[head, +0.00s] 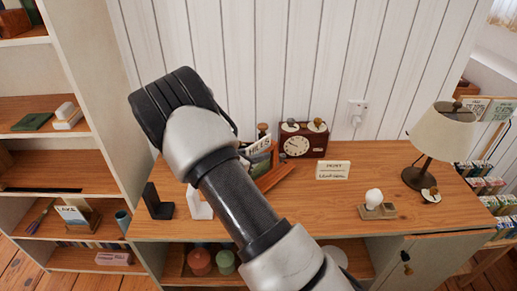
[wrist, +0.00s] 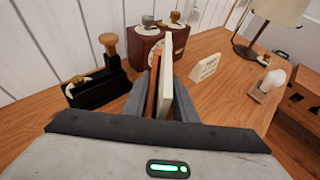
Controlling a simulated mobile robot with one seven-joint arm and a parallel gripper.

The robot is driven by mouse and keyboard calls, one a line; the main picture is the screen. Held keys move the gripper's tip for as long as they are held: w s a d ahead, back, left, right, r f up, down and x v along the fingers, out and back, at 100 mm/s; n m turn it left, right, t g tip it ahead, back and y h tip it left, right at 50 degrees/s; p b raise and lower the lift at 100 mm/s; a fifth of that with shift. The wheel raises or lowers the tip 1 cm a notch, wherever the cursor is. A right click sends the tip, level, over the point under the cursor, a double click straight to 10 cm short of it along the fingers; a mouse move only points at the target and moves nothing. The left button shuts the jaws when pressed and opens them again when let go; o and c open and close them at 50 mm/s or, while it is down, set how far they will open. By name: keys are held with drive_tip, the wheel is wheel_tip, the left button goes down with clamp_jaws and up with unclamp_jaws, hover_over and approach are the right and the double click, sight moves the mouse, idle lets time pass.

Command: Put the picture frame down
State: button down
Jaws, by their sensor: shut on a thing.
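The picture frame (wrist: 166,72) is seen nearly edge-on in the wrist view, with a pale panel beside a brown wooden part. My gripper (wrist: 161,88) is shut on it, with one grey finger on each side. My arm hides the fingers there. The frame is over or on the wooden cabinet top (head: 320,222); I cannot tell whether its lower edge touches.
A clock (head: 299,145) stands behind, with a lettered sign (head: 332,170) to its right. A lamp (head: 443,140) and a white bulb-like object on a base (head: 374,203) are farther right. Black (head: 157,202) and white (head: 198,205) upright pieces stand left. The front middle is bare.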

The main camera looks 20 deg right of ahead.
drive_tip(key=shift+w+f, duration=0.1)
drive_tip(key=shift+f, duration=0.9)
drive_tip(key=c, duration=1.4)
unclamp_jaws()
drive_tip(key=shift+f, duration=0.15)
drive_tip(key=shift+c, duration=0.2)
